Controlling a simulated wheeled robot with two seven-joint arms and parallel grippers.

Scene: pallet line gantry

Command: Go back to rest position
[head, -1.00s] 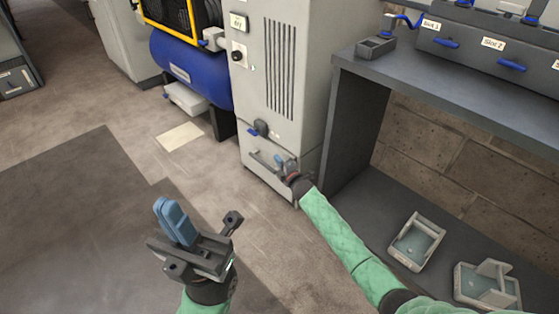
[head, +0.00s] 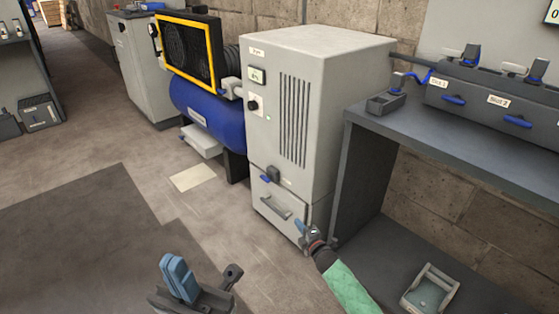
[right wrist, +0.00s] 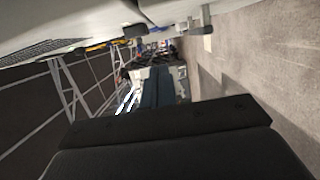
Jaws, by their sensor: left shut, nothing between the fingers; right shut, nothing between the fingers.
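My left gripper (head: 178,278) is at the bottom of the head view, with its blue fingers pointing up and shut together with nothing between them. It is over the floor, apart from everything around it. My right gripper (head: 303,232) is shut and empty at the lower right corner of the grey dryer cabinet (head: 330,75), to the right of the drawer handle (head: 275,207). I cannot tell whether it touches the cabinet. In the right wrist view its blue fingers (right wrist: 155,88) are together.
The workbench (head: 440,140) stands to the right of the cabinet, with a slotted grey unit (head: 490,95) on top. A grey tray (head: 430,293) sits on its lower shelf. A blue compressor tank (head: 210,115) is left of the cabinet.

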